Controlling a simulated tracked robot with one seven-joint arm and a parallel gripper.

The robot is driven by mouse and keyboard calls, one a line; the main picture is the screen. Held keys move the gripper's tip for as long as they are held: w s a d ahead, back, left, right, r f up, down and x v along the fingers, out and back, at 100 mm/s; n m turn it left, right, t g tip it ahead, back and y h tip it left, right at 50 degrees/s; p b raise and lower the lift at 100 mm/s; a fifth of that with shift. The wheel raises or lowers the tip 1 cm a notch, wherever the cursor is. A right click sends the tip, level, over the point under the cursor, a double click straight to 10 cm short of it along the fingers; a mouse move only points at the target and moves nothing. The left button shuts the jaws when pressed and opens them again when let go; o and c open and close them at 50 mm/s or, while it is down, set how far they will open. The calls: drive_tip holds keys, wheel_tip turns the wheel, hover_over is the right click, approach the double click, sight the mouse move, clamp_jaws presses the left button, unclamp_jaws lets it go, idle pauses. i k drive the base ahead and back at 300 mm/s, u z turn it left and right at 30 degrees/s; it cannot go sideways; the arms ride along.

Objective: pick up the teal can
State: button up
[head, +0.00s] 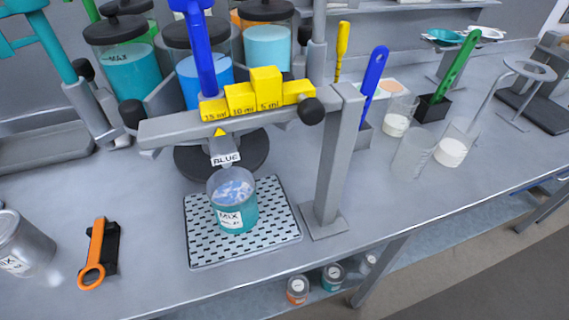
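A small teal can (332,277) with a pale lid and a white label stands on the lower shelf, below the bench's front edge. An orange can (297,290) stands close to its left, and a further small can (368,263), partly hidden by the bench edge, to its right. On the bench, a clear-rimmed teal container (236,209) labelled "MIX" stands upright on a perforated tray (200,255), with pale, mottled contents at its top. My gripper is not in view.
A grey post (332,165) and crossbar with yellow blocks (267,90) stand over the tray. An orange-handled tool (95,255) and a metal can (22,245) are at left. Clear beakers (412,152) stand at right. A bench leg (380,270) is right of the lower cans.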

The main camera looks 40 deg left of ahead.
sight(231, 192)
drive_tip(key=z, duration=0.5)
drive_tip(key=k, duration=2.35)
drive_tip(key=u, duration=1.65)
drive_tip(key=i, duration=0.55)
drive_tip(key=u, duration=0.05)
